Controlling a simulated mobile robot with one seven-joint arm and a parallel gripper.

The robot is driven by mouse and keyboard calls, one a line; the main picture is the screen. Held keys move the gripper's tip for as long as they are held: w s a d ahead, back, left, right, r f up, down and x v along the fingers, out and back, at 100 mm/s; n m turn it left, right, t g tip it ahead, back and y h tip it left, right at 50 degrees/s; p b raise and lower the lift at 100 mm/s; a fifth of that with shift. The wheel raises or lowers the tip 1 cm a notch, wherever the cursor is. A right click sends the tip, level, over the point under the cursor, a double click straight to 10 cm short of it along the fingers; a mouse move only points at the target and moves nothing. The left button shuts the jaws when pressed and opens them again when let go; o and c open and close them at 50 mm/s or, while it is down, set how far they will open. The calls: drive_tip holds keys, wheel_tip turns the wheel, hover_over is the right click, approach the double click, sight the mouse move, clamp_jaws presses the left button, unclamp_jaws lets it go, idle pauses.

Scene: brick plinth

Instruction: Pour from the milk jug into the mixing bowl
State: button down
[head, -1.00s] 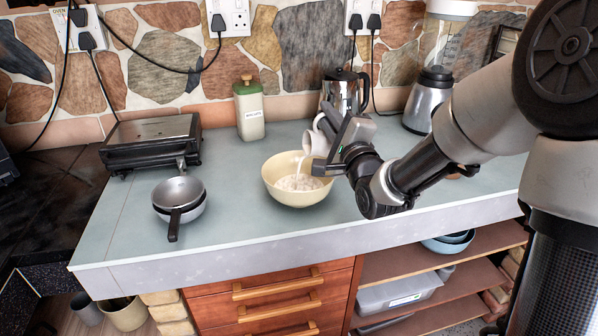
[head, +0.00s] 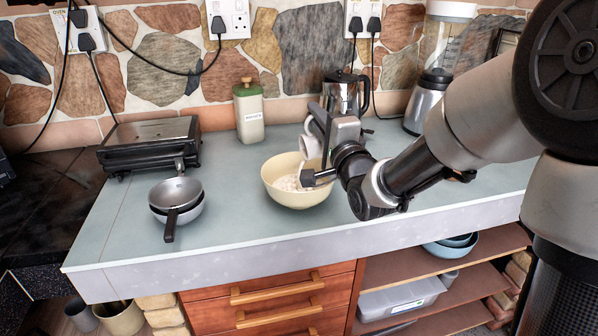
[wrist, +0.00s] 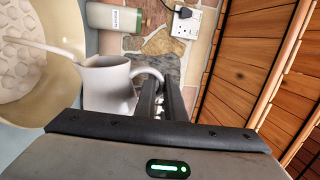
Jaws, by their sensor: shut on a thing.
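The white milk jug (head: 310,147) is tilted above the cream mixing bowl (head: 269,185), partly hidden by my gripper in the head view. In the wrist view the jug (wrist: 105,85) shows its side and handle. A white stream of milk runs from its lip toward the bowl (wrist: 62,100). White, lumpy-looking contents lie in the bowl. My gripper (head: 318,172) is shut on the jug's handle; its dark fingers (wrist: 164,92) show there in the wrist view.
A green-lidded canister (head: 250,112) and a metal kettle (head: 344,95) stand behind the bowl. A grill press (head: 150,145) and stacked pans (head: 177,196) are on the left. A blender (head: 430,100) stands back right. The worktop (head: 235,205) is clear between pans and bowl.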

drive_tip(key=s+a+f+n+g+y+b, duration=0.1)
drive_tip(key=s+a+n+b, duration=0.2)
drive_tip(key=a+n, duration=0.5)
drive_tip(key=shift+f+n+b, duration=0.2)
drive_tip(key=shift+n+b, duration=0.65)
drive_tip(key=shift+n, duration=0.35)
idle(0.5)
idle(0.8)
